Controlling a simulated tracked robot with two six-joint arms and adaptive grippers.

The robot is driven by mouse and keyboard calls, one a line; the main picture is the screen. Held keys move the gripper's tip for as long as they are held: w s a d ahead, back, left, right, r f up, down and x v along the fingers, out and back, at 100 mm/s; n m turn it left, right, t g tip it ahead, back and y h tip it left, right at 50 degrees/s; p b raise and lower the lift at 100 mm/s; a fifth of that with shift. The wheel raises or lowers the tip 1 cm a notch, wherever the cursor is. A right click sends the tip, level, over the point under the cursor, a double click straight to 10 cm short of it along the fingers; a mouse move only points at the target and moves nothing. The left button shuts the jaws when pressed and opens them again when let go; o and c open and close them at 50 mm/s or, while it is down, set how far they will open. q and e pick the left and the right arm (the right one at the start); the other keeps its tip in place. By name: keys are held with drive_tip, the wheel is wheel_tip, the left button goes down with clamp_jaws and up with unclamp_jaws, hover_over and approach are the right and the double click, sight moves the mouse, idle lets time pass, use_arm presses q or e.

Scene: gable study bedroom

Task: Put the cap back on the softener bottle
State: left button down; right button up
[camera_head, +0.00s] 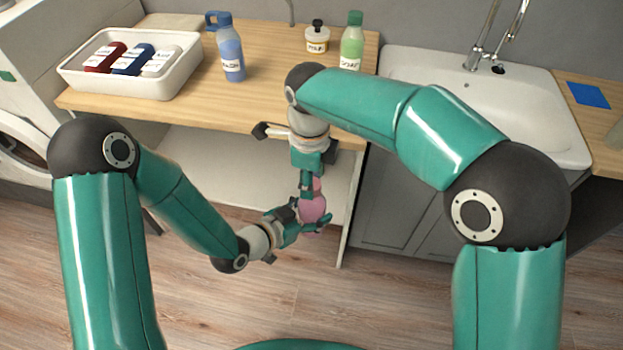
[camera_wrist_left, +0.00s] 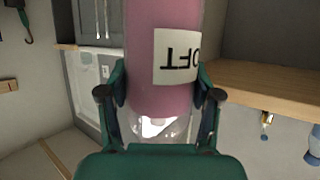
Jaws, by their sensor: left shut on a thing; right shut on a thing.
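The pink softener bottle (camera_head: 313,209) is held above the floor, in front of the wooden counter. My left gripper (camera_head: 306,221) is shut around it from the left. In the left wrist view the bottle (camera_wrist_left: 155,85) stands between the fingers of my left gripper (camera_wrist_left: 160,112), its white label upside down in the picture and partly cut off. My right gripper (camera_head: 309,180) points down just above the bottle and is shut on a small pink piece, seemingly the cap (camera_head: 317,184). The fingers hide most of it. I cannot tell whether cap and bottle touch.
On the counter (camera_head: 190,105) stand a white tray (camera_head: 130,84) with several labelled bottles, a blue bottle (camera_head: 230,55), a green bottle (camera_head: 352,42) and a small jar (camera_head: 317,38). A sink (camera_head: 540,110) is at right. The counter's front edge is close behind my grippers.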

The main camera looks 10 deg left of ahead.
drive_tip(key=m, duration=0.4)
drive_tip(key=shift+w, duration=0.15)
drive_tip(key=o, duration=0.7)
drive_tip(key=shift+o, duration=0.2)
